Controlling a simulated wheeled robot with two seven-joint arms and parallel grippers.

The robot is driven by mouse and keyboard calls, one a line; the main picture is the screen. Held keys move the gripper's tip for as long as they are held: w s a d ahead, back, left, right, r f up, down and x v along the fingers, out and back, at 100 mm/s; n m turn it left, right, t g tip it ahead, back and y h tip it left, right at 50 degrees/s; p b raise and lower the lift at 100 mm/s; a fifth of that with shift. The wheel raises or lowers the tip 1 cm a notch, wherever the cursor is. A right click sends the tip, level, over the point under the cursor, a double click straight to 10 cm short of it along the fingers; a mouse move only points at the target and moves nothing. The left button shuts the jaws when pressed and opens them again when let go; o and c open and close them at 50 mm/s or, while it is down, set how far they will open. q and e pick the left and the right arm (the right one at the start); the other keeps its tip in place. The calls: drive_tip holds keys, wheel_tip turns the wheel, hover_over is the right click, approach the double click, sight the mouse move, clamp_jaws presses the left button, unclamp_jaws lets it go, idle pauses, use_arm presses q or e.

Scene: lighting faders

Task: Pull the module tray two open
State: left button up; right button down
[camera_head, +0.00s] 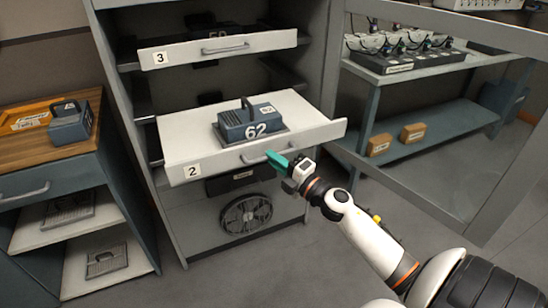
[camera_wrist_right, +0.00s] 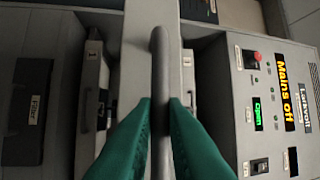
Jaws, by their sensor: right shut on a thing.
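Module tray two (camera_head: 190,150), white with a "2" label, stands well out of the rack. A blue-grey module marked 62 (camera_head: 250,122) sits upright on it. My right gripper (camera_head: 275,158), with green fingers, is at the bar handle (camera_head: 252,156) on the tray's front. In the right wrist view the gripper (camera_wrist_right: 160,108) is shut on the handle (camera_wrist_right: 160,55), one finger on each side of the bar. The fingers hide part of the handle. My left gripper is not in view.
Tray three (camera_head: 220,50) juts out above. A fan grille (camera_head: 246,215) is below. A blue module (camera_head: 70,124) sits on the left cabinet's wooden top (camera_head: 30,152). A bench (camera_head: 425,145) stands behind a grey frame at right. Floor before the rack is clear.

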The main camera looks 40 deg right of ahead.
drive_tip(key=c, duration=1.5)
unclamp_jaws()
